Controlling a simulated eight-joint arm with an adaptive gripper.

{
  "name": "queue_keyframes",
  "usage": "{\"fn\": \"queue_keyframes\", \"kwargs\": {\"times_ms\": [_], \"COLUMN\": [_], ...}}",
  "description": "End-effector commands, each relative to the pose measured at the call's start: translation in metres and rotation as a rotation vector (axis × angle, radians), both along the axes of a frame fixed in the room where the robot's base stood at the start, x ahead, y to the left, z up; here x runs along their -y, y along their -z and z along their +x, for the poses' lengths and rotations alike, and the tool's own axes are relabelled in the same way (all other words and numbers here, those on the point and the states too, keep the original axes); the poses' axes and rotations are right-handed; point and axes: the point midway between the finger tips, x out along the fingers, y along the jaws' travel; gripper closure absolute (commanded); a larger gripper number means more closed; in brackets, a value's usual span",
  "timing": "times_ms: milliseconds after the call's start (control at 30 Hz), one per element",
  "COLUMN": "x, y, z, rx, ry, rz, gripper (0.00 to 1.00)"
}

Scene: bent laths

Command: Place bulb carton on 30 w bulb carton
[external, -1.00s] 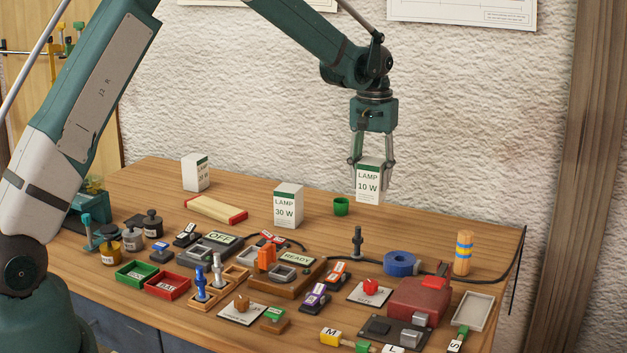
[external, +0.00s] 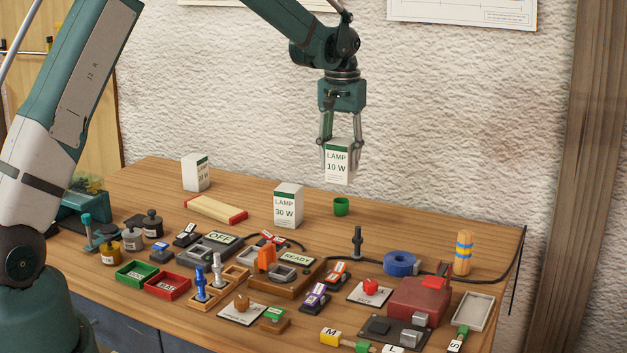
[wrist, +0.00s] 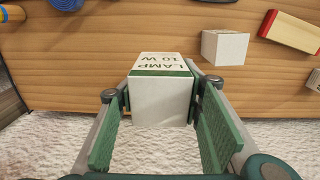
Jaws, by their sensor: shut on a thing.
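The white and green 10 W lamp carton (external: 337,164) is held upright in the air by my gripper (external: 338,150), which is shut on its sides. In the wrist view this carton (wrist: 161,98) sits between the two finger pads, with its lettering upside down. The 30 W lamp carton (external: 288,207) stands upright on the bench, lower and to the left of the held carton in the external view. A white box top, likely the 30 W carton (wrist: 225,47), shows apart from the held carton in the wrist view.
Another white carton (external: 195,173) stands at the back left. A cream and red block (external: 216,209) lies beside the 30 W carton, and a green cup (external: 341,206) stands to its right.

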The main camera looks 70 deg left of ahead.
Motion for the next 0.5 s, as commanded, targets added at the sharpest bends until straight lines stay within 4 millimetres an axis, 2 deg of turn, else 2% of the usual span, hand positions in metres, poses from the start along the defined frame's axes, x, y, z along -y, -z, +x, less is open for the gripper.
{"fn": "queue_keyframes", "kwargs": {"times_ms": [33, 300, 500], "x": [-0.010, -0.052, -0.068], "y": [-0.011, -0.047, -0.063], "z": [-0.014, -0.079, -0.110], "rx": [0.000, 0.000, 0.000], "ry": [-0.002, 0.009, 0.016], "rz": [0.000, 0.000, 0.000], "gripper": [0.75, 0.75, 0.75]}}
